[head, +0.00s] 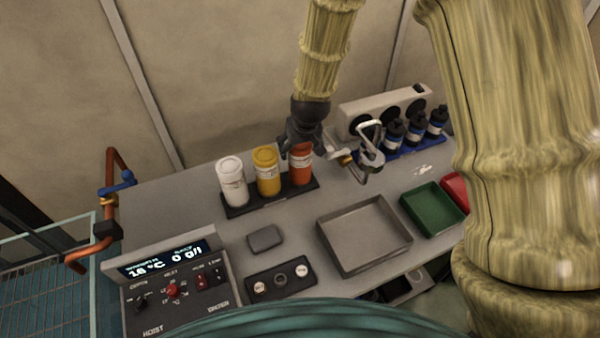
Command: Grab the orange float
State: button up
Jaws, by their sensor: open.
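The orange float (301,173) appears as an orange cylinder with a pale label. It stands upright at the right end of a black rack (270,198), beside a yellow cylinder (267,178) and a white one (232,188). My gripper (303,148) is open at the float's top, and its dark fingers hide the cap. I cannot tell whether the fingers touch the float or are only above or in front of it.
A metal hook-shaped fitting (371,151) stands just right of my gripper. Dark bottles (415,132) stand behind it on a blue rack. A grey tray (363,238), a green bin (432,210) and a control panel (170,290) occupy the front. The bench (165,208) is bare at the left.

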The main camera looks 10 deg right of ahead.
jog(key=shift+w+f, duration=0.25)
jog(key=shift+f, duration=0.4)
jog(key=c, duration=1.5)
